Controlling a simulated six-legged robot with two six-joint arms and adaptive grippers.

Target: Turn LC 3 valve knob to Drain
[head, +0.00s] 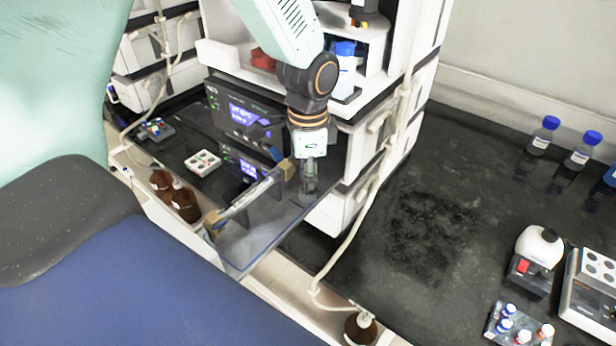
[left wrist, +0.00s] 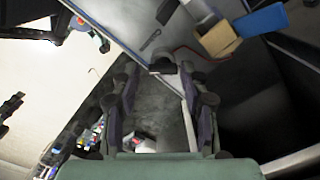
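My left gripper (head: 309,185) hangs down at the front of the middle column stack (head: 262,118), near its lower part. In the left wrist view its two fingers (left wrist: 158,85) are spread apart, with no object clearly held between them. A small dark part (left wrist: 163,65) shows near the fingertips; I cannot tell whether it is a knob. A tan block (head: 287,168) and a blue piece (head: 278,156) are just left of the gripper. They also show beyond the fingers in the wrist view. No LC 3 label or Drain mark is readable. My right gripper is not in view.
A clear panel (head: 258,240) stands out from the stack below the gripper. Brown bottles (head: 185,203) stand at the left front edge. A pale tube (head: 362,215) runs down the stack's right side. The dark bench (head: 430,240) to the right has free room; blue-capped bottles (head: 540,140) stand beyond.

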